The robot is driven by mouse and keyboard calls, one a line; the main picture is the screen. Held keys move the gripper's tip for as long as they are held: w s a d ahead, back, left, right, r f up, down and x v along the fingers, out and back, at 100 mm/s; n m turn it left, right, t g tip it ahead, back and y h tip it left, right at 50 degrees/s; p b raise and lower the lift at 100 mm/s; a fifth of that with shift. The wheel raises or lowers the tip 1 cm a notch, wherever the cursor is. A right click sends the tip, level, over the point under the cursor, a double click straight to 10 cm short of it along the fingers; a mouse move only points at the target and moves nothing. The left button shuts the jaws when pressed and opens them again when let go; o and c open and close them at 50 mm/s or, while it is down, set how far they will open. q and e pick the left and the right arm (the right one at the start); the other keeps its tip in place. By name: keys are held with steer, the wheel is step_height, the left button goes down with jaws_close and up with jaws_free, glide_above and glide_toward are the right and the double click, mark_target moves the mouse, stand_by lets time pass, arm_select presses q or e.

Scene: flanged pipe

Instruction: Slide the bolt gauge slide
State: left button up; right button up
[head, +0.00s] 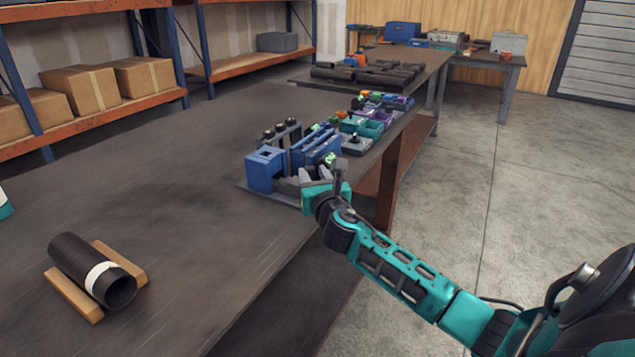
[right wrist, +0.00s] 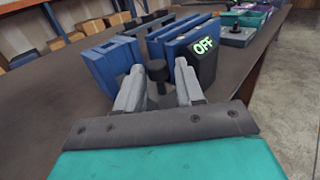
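The bolt gauge is a blue fixture (head: 264,170) on the table's right edge, with upright blue plates and dark-topped grey posts. In the right wrist view its blue plates (right wrist: 107,62) stand ahead, and a dark panel reads OFF in green (right wrist: 204,46). A black knob (right wrist: 157,70) on a short post shows between my right fingers; I take it as the slide's handle. My right gripper (head: 315,174) is at the fixture's near side. In the right wrist view the right gripper (right wrist: 160,66) is open, its fingers apart on either side of the knob, with gaps visible.
A dark pipe (head: 85,262) with a white band lies on wooden rails (head: 73,296) at the near left. Several small coloured bins and fixtures (head: 376,118) line the table edge beyond the gauge. The middle of the table (head: 185,180) is clear.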

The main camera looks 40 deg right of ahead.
steer(key=v, duration=1.2)
steer(key=shift+s+p, duration=0.4)
steer(key=shift+p, duration=0.05)
steer(key=shift+a+f, duration=0.15)
steer(key=shift+a, duration=0.05)
steer(key=s+a+f+m+g+y, duration=0.2)
steer(key=s+a+f+m, duration=0.3)
steer(key=m, duration=0.4)
steer(key=s+a+f+m+g+y+p, duration=0.1)
steer(key=s+a+f+m+g+y, duration=0.1)
steer(key=s+a+f+m+y, duration=0.2)
steer(key=s+a+f+m+g+y, duration=0.1)
steer(key=s+a+f+m+y, duration=0.2)
steer(key=s+a+f+m, duration=0.3)
steer(key=a+f+m, duration=0.4)
steer(key=f+m, duration=0.2)
steer(key=m, duration=0.4)
steer(key=shift+g+p, duration=0.35)
steer(key=shift+g, duration=0.05)
